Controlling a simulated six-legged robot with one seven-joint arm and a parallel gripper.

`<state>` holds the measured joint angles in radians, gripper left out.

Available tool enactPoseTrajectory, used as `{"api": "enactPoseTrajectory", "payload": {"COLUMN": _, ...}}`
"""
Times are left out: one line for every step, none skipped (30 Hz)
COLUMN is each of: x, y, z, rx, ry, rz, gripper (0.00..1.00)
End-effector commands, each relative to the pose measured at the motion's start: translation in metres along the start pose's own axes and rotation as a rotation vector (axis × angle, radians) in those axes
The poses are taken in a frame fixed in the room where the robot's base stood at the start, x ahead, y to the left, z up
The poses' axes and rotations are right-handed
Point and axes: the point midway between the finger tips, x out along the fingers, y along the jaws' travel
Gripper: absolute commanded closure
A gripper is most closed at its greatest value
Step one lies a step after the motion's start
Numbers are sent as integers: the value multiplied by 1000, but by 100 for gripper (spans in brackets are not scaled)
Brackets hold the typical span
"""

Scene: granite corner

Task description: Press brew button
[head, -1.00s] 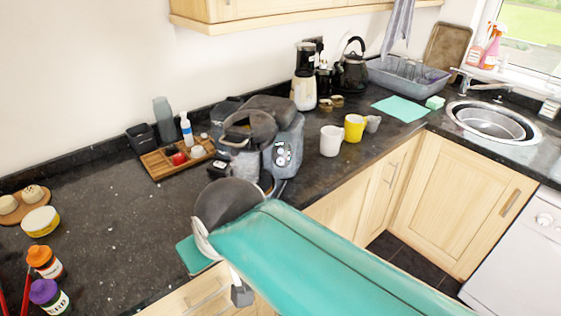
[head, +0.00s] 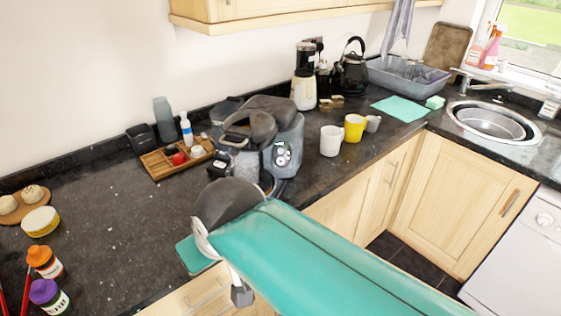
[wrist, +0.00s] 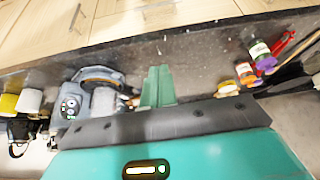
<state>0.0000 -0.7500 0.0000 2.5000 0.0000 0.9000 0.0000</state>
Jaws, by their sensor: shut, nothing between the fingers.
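The coffee machine (head: 268,125), dark on top with a blue-grey front, stands on the counter in the head view. Its button panel (head: 282,154) faces the front right, with small round pale buttons. In the wrist view, the machine (wrist: 104,100) is left of my gripper and its panel (wrist: 70,106) shows small round lights or buttons. Which one is the brew button is too small to tell. My gripper (wrist: 158,82) shows as green fingers close together, empty, to the right of the machine and apart from the panel. In the head view my arm hides most of the gripper.
A wooden tray (head: 160,168) with small items lies left of the machine. A white mug (head: 331,141) and a yellow mug (head: 354,128) stand to its right. Orange-capped (head: 45,262) and purple-capped (head: 48,296) jars stand at the near left.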

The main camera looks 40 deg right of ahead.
Motion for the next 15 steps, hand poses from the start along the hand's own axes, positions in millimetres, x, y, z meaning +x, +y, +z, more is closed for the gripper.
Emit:
{"api": "enactPoseTrajectory", "payload": {"x": 0, "y": 0, "z": 0, "rx": 0, "ry": 0, "rz": 0, "gripper": 100}}
{"api": "enactPoseTrajectory", "payload": {"x": 0, "y": 0, "z": 0, "rx": 0, "ry": 0, "rz": 0, "gripper": 100}}
{"api": "enactPoseTrajectory", "payload": {"x": 0, "y": 0, "z": 0, "rx": 0, "ry": 0, "rz": 0, "gripper": 100}}
{"api": "enactPoseTrajectory", "payload": {"x": 0, "y": 0, "z": 0, "rx": 0, "ry": 0, "rz": 0, "gripper": 100}}
{"api": "enactPoseTrajectory", "payload": {"x": 0, "y": 0, "z": 0, "rx": 1, "ry": -1, "rz": -1, "gripper": 100}}
{"api": "enactPoseTrajectory", "payload": {"x": 1, "y": 0, "z": 0, "rx": 6, "ry": -5, "rz": -5, "gripper": 100}}
{"api": "enactPoseTrajectory", "payload": {"x": 2, "y": 0, "z": 1, "rx": 11, "ry": -10, "rz": -9, "gripper": 100}}
{"api": "enactPoseTrajectory", "payload": {"x": 4, "y": 0, "z": 1, "rx": 18, "ry": -16, "rz": -15, "gripper": 100}}
{"api": "enactPoseTrajectory", "payload": {"x": 6, "y": 0, "z": 2, "rx": 33, "ry": -29, "rz": -28, "gripper": 100}}
{"api": "enactPoseTrajectory", "payload": {"x": 9, "y": 0, "z": 2, "rx": 46, "ry": -40, "rz": -39, "gripper": 100}}
{"api": "enactPoseTrajectory", "payload": {"x": 12, "y": -1, "z": 3, "rx": 63, "ry": -53, "rz": -54, "gripper": 100}}
{"api": "enactPoseTrajectory", "payload": {"x": 17, "y": -1, "z": 4, "rx": 89, "ry": -72, "rz": -79, "gripper": 100}}
{"api": "enactPoseTrajectory", "payload": {"x": 20, "y": -2, "z": 4, "rx": 112, "ry": -85, "rz": -101, "gripper": 100}}
{"api": "enactPoseTrajectory", "payload": {"x": 24, "y": -2, "z": 4, "rx": 137, "ry": -99, "rz": -124, "gripper": 100}}
{"api": "enactPoseTrajectory", "payload": {"x": 29, "y": -2, "z": 3, "rx": 173, "ry": -113, "rz": -159, "gripper": 100}}
